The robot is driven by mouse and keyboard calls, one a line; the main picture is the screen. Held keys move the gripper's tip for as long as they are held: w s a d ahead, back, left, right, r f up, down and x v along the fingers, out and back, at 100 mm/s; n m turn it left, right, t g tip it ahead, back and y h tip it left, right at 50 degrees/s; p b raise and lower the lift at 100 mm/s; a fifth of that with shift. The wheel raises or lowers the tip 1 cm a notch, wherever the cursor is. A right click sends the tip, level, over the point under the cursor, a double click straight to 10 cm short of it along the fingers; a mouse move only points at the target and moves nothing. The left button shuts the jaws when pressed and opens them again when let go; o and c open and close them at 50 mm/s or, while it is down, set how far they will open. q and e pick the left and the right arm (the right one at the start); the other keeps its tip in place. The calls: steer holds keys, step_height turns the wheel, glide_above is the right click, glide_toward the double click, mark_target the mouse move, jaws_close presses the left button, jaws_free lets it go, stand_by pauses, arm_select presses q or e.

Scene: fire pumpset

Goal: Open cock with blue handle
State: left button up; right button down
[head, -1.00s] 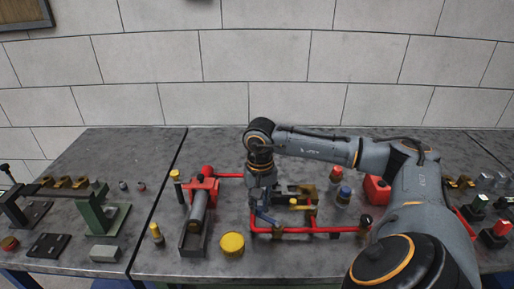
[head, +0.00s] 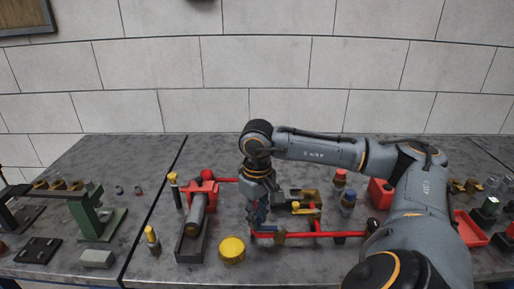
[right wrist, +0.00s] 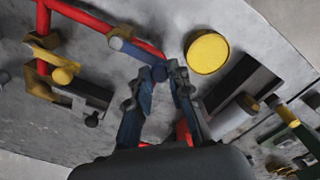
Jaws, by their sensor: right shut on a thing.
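The blue handle (right wrist: 130,48) of the cock sits on the red pipework. In the right wrist view its end lies between the two fingertips of my right gripper (right wrist: 162,72). The gripper is shut on that end. In the head view my right gripper (head: 258,214) hangs down at the left front corner of the red pipe (head: 338,234). My left gripper is not in view.
A yellow round cap (head: 231,250) lies close in front of the gripper. A grey cylinder in a dark tray (head: 190,243) stands to the left. A yellow-handled valve (head: 305,209) is just right of the gripper. Bare table lies at the front.

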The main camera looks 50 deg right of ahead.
stand_by(0.3)
steer(key=c, duration=1.2)
jaws_free()
steer(key=shift+r, duration=0.1)
step_height(320, 180, up, 12)
